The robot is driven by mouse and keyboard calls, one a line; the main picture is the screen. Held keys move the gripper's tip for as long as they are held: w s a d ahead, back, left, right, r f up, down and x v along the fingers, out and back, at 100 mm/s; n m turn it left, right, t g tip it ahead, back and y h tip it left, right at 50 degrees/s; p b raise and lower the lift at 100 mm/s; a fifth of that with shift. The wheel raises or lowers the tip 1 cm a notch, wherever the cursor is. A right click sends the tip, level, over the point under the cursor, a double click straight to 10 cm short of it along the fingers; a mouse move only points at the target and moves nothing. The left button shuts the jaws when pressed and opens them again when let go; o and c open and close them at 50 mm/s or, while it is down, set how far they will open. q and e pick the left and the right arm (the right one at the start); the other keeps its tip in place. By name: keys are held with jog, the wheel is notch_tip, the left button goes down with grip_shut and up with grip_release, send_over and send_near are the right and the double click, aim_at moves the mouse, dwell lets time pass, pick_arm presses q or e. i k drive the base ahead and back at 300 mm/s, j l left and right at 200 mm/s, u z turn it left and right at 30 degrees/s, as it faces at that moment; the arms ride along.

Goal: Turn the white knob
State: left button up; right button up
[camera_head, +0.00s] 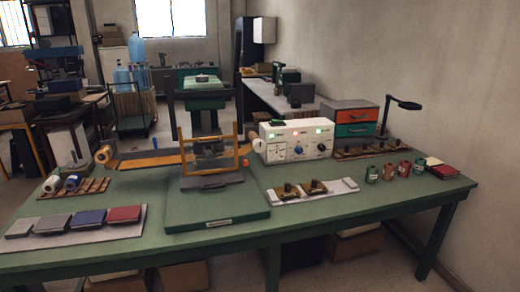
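A white control box (296,140) stands toward the back of the green table, right of the press. Its front panel has small green displays and several knobs and switches. A small pale knob (298,150) sits near the middle of the panel, and a dark blue knob (321,147) sits to its right. The view is too small to tell which way the pale knob points. Neither of my grippers is in view.
A press with an amber-framed guard (210,160) stands left of the box. A white tray with brown pieces (312,190) lies in front of it. Grey, blue and red covers (75,222) lie front left. Several small jars (389,172) and orange and teal drawers (355,123) are to the right.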

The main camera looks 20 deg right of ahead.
aim_at(259, 145)
jog(key=i+l, duration=0.1)
jog(key=i, duration=0.45)
jog(key=i+l, duration=0.1)
jog(key=i, duration=0.45)
jog(key=z, duration=0.05)
